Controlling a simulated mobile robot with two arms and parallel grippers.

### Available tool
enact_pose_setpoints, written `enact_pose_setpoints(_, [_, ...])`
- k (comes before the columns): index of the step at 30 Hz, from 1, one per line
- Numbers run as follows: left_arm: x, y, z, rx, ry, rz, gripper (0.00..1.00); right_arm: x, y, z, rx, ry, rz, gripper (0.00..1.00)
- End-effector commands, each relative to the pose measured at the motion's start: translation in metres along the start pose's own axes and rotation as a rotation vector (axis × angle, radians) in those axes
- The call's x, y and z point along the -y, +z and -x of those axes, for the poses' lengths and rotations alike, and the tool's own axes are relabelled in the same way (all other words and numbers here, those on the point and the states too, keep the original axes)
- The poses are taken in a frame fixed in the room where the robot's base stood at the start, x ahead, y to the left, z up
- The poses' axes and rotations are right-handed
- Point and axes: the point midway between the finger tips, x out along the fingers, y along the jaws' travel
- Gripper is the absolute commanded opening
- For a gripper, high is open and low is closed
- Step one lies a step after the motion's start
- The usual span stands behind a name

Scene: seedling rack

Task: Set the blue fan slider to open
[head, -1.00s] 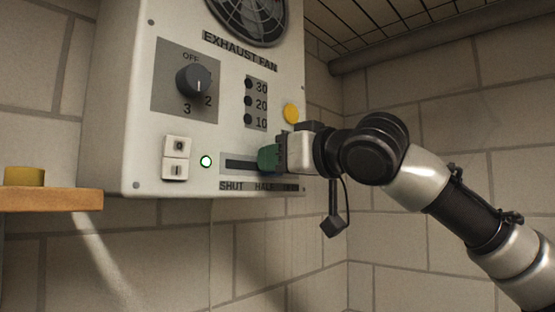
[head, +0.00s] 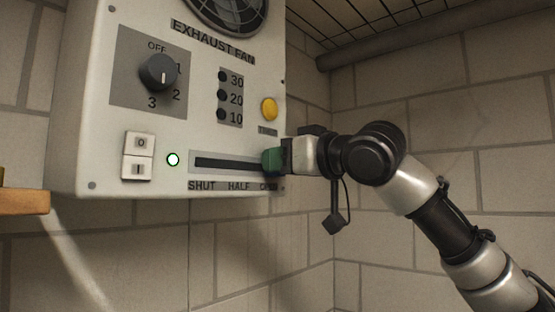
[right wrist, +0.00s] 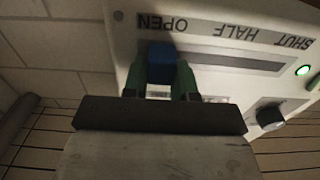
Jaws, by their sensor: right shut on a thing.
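The blue slider (right wrist: 162,62) shows in the right wrist view between the green fingertips of my right gripper (right wrist: 162,80). It sits at the OPEN end of the slot (right wrist: 235,62), beside the OPEN label. In the head view the slot (head: 228,163) runs along the bottom of the white exhaust fan panel (head: 100,110), with SHUT at left, HALF in the middle and OPEN at right. My right gripper (head: 272,160) is shut on the slider at the right end and hides it there. My left gripper is not in view.
A wooden shelf (head: 24,202) is at the left. The space below the panel is clear.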

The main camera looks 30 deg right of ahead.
Motion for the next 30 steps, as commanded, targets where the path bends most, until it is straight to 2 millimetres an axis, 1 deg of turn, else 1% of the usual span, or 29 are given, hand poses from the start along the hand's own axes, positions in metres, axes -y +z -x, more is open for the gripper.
enact_pose_setpoints(1, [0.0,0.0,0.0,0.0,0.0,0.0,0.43,-0.004,-0.002,0.001,-0.005,0.008,-0.002,0.3])
enact_pose_setpoints(3, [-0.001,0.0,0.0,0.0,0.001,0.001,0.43,-0.004,-0.001,0.001,-0.004,0.008,-0.002,0.41])
enact_pose_setpoints(6, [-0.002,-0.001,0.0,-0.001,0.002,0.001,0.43,-0.003,-0.001,0.001,-0.003,0.007,-0.002,0.53])
enact_pose_setpoints(14, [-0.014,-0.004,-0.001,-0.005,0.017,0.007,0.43,-0.002,0.0,0.001,-0.002,0.005,-0.002,0.53])
enact_pose_setpoints(17, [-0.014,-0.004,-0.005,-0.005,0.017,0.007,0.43,-0.002,0.001,0.008,-0.004,0.005,-0.002,0.53])
enact_pose_setpoints(20, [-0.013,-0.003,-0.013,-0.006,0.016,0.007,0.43,-0.003,0.003,0.023,-0.005,0.005,-0.002,0.53])
enact_pose_setpoints(27, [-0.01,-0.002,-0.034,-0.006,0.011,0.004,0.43,-0.004,0.004,0.072,-0.005,0.006,-0.003,0.53])
enact_pose_setpoints(30, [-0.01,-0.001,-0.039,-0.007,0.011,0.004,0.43,-0.003,0.003,0.089,-0.005,0.006,-0.003,0.53])
